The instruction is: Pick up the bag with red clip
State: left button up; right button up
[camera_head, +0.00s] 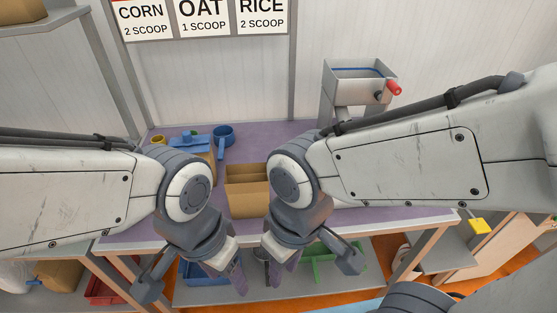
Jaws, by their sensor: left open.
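I cannot make out a bag with a red clip in this view. A pale, bag-like shape (14,276) shows in part at the lower left edge, with no red clip visible on it. My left gripper (238,279) points down in front of the table's front edge and is open, with no object seen in it. My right gripper (279,274) points down close beside it, to the right. Its fingers are too small and overlapped to tell whether they are open or shut.
The purple-topped table (255,140) bears an open cardboard box (247,197), a blue scoop (222,134) and a yellow ring-shaped item (158,139). A grey hopper (345,93) with a red knob stands at the back right. Below are a red crate (105,291) and a green tray (322,268).

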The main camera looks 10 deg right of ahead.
aim_at(246, 186)
jog(key=z, duration=2.5)
jog(key=k, duration=1.05)
jog(key=u, duration=1.75)
jog(key=i, duration=0.5)
jog(key=u, duration=0.05)
